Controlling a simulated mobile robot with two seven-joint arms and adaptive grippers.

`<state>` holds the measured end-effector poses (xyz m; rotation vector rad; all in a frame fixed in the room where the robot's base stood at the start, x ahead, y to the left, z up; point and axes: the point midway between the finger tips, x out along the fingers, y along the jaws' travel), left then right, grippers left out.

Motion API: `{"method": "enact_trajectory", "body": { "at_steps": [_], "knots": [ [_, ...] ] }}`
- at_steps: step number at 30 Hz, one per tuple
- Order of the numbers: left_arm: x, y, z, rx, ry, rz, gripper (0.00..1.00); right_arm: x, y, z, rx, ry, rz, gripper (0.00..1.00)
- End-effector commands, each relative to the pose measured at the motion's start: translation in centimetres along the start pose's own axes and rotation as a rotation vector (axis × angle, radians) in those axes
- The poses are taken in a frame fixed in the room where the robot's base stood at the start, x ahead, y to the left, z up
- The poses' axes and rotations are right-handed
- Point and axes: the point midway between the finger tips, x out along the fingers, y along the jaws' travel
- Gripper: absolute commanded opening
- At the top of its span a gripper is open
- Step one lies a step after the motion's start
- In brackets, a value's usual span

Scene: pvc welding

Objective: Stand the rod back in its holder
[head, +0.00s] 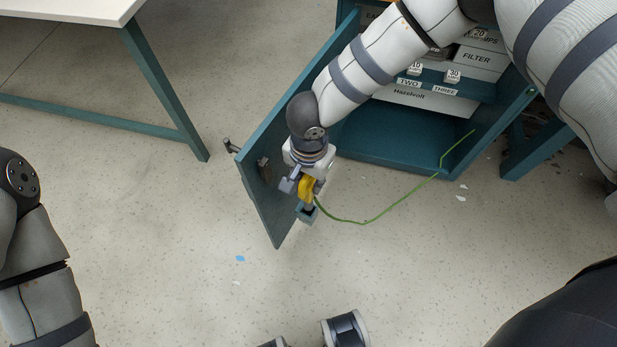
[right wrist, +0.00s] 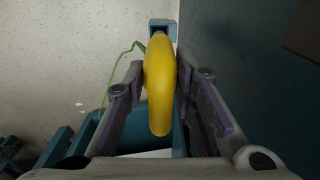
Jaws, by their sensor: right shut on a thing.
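A thin, bent green rod (head: 365,222) runs from beside my right gripper to the open cabinet at the right. It also shows in the right wrist view (right wrist: 122,52), left of the fingers. My right gripper (head: 307,188) is shut on a curved yellow piece (right wrist: 160,90), which sits between its fingers. I cannot tell how the green rod joins it. A small teal square holder (head: 305,214) is just below the gripper at the cabinet door. In the right wrist view the holder (right wrist: 172,27) is directly beyond the yellow piece; whether they touch is unclear. My left gripper is out of view.
The teal cabinet door (head: 262,200) stands open close beside the right gripper. The cabinet (head: 385,137) behind holds labelled boxes and an empty lower space. A white-topped table (head: 80,8) is at upper left. The speckled floor is mostly clear, with small scraps.

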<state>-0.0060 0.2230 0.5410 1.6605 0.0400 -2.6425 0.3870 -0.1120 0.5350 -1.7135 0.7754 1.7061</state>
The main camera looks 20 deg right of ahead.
Motion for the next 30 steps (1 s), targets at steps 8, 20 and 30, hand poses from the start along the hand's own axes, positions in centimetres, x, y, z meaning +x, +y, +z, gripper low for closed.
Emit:
{"method": "enact_trajectory", "body": {
  "at_steps": [8,20,30],
  "knots": [
    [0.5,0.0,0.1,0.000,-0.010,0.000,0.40,0.8,0.0,0.0,0.000,-0.001,0.001,0.00],
    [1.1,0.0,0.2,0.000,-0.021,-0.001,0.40,1.8,0.0,0.0,-0.001,-0.001,0.001,0.00],
    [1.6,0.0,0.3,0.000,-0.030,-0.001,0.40,2.6,0.0,0.0,-0.001,0.000,0.000,0.00]
  ]
}}
